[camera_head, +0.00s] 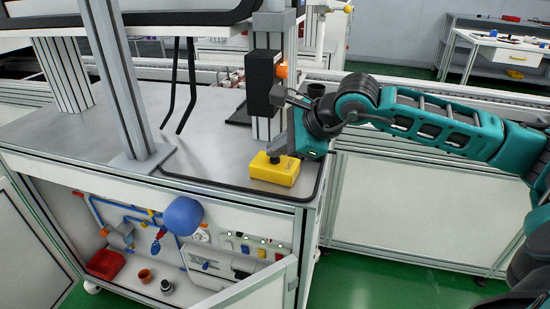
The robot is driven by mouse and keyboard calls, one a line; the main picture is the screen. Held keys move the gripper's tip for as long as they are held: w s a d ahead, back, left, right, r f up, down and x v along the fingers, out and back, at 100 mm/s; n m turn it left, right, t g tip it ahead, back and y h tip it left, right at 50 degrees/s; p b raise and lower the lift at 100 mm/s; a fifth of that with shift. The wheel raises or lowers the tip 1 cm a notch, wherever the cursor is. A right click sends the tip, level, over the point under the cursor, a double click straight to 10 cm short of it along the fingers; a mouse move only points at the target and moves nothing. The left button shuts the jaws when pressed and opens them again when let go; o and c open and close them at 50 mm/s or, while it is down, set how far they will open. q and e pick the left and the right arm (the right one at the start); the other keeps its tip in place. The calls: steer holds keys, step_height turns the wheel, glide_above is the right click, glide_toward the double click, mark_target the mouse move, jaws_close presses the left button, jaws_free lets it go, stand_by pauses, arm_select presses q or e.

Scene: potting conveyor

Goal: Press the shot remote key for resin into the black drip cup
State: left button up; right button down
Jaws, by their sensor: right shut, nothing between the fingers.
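A yellow box, which looks like the shot remote (271,175), lies on the grey worktop near its front right corner. My right gripper (277,155) is shut and empty, pointing down at the top of the yellow box. Its tips are at or just above a dark spot there; I cannot tell whether they touch, and they hide any key. A small black cup-like thing (316,90) stands behind my right gripper by the conveyor; I cannot tell whether it is the drip cup. A black dispenser-like unit (262,82) with an orange part is mounted on a post. My left gripper is not in view.
A grey upright post (128,85) stands on the worktop at left. A black cable runs along the worktop edge. Below, an open cabinet holds a red tray (105,263), a small orange pot (145,275) and a dark cup (167,286). A blue rounded thing (183,215) is in front.

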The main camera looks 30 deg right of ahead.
mark_target(279, 162)
steer(key=shift+f, duration=0.2)
steer(key=shift+r, duration=0.9)
steer(key=shift+p, duration=0.3)
step_height(279, 162, up, 5)
steer(key=p, duration=0.3)
stand_by(0.8)
